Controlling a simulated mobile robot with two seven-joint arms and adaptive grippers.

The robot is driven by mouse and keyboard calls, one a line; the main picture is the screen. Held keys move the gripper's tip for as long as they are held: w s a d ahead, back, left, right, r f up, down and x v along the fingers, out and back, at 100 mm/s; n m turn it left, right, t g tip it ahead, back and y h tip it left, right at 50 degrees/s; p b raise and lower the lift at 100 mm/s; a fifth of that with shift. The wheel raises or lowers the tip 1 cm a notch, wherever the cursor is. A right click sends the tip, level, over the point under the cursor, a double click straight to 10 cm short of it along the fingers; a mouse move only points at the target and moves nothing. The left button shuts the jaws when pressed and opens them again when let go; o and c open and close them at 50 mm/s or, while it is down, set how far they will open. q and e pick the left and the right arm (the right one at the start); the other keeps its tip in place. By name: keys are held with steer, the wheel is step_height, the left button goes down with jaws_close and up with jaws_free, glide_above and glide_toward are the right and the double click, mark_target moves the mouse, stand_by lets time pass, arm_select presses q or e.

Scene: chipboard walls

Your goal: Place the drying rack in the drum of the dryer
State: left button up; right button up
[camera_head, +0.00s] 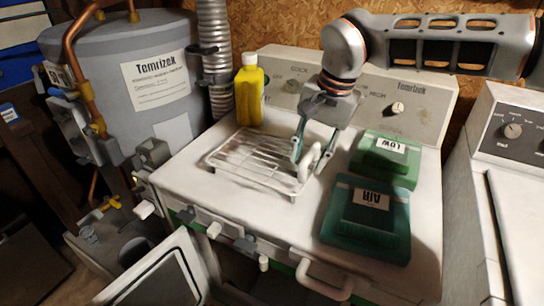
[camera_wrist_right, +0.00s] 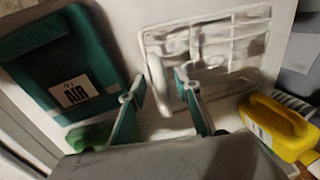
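The white wire drying rack (camera_head: 245,160) lies flat on top of the white dryer (camera_head: 270,215). In the right wrist view the rack (camera_wrist_right: 215,45) is just beyond the fingers. My right gripper (camera_head: 304,158) points down at the rack's right end, its fingers apart. In the right wrist view my gripper (camera_wrist_right: 158,88) is open, with a white upright part of the rack's end showing between and beyond the fingertips. I cannot tell whether they touch it. The drum is hidden. My left gripper is not seen.
Right of the rack lie a green box marked LOW (camera_head: 385,160) and a darker green box marked AIR (camera_head: 366,220). A yellow bottle (camera_head: 249,95) stands behind the rack. A white door panel (camera_head: 165,285) hangs open low at left. A grey tank (camera_head: 130,60) stands left.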

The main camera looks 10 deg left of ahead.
steer(key=shift+w+a+f, duration=0.1)
steer(key=shift+f, duration=0.35)
jaws_close()
steer(key=shift+r, duration=0.2)
